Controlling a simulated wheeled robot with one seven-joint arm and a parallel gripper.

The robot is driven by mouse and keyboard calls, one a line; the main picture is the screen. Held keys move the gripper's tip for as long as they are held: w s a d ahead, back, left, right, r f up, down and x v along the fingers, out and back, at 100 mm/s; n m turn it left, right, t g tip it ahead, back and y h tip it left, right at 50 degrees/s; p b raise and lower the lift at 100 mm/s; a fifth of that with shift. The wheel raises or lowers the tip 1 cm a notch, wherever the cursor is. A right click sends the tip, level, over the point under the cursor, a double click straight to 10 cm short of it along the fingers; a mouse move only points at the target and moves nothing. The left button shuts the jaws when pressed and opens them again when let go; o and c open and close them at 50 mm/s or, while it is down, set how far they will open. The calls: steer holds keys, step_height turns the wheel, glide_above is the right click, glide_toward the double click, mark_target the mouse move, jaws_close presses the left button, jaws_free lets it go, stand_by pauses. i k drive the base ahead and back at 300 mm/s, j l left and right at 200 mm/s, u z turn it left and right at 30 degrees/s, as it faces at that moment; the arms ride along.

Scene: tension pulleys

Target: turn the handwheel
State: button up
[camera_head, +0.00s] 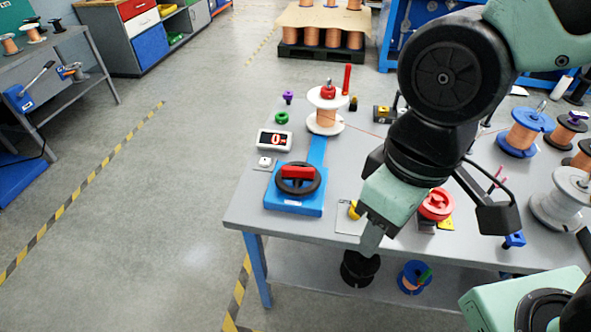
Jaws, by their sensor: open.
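The handwheel (297,180) is a black ring with a red bar across its top. It sits on a blue base (293,206) near the left front corner of the grey table. My gripper (371,240) hangs at the table's front edge, to the right of the handwheel and apart from it. It is open, and I see nothing held in it. Its fingers are seen nearly edge-on, so the gap between them is hard to make out.
A white display (274,141) showing a red 0 stands behind the handwheel. A white spool (326,112) with copper wire stands further back. A red knob (436,205) is to the right of my gripper. More spools crowd the table's right side. Free floor lies to the left.

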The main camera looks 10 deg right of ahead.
mark_target(299, 172)
steer(key=j+u, duration=0.2)
steer(key=u, duration=0.15)
steer(key=j+u, duration=0.5)
steer(key=u, duration=0.2)
